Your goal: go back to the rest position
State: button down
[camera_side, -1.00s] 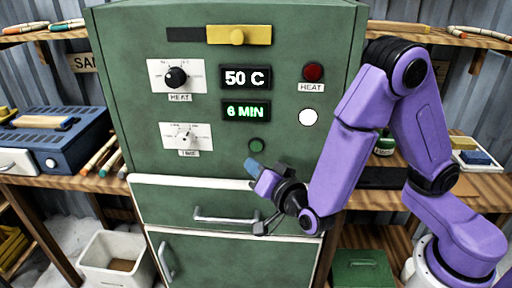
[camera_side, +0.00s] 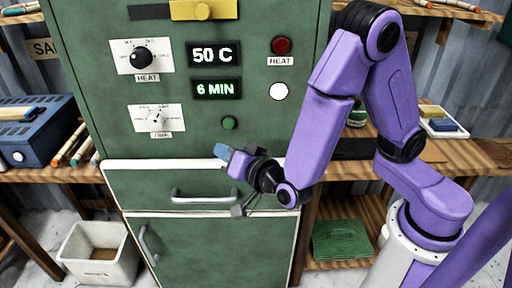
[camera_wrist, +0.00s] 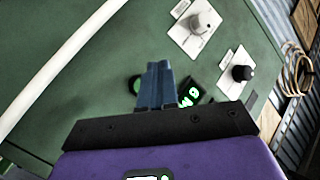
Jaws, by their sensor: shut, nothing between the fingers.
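My gripper (camera_side: 221,152) is shut, with its blue fingertips together and nothing between them. In the side view it is in front of the green cabinet (camera_side: 190,245), just below and left of the green button (camera_side: 229,123). The wrist view shows the shut fingers (camera_wrist: 157,80) over the cabinet front, partly covering the green button (camera_wrist: 134,84). I cannot tell exactly how far the tips are from the panel.
The panel has a heat knob (camera_side: 141,55), a time knob (camera_side: 156,121), a red lamp (camera_side: 282,45) and displays reading 50 C (camera_side: 213,55) and 6 MIN (camera_side: 215,89). A drawer handle (camera_side: 204,197) sticks out below my gripper. A white bin (camera_side: 98,255) stands at lower left.

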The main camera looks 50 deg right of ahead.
jog(key=s+a+n+g+y, duration=0.3)
jog(key=s+n+g+y, duration=0.1)
jog(key=s+n+g, duration=0.25)
jog(key=s+a+n+g+y, duration=0.3)
jog(key=s+n+g+y, duration=0.15)
jog(key=s, duration=0.25)
jog(key=s+d+n+g+h, duration=0.2)
jog(key=s+d+n, duration=0.3)
jog(key=d, duration=0.5)
jog(key=s+d+n+g+h, duration=0.2)
jog(key=s+d+n+h, duration=0.3)
jog(key=d, duration=0.4)
jog(key=shift+s+d+r+g, duration=0.25)
jog(key=shift+d+r+g, duration=0.1)
jog(key=shift+d+g, duration=0.05)
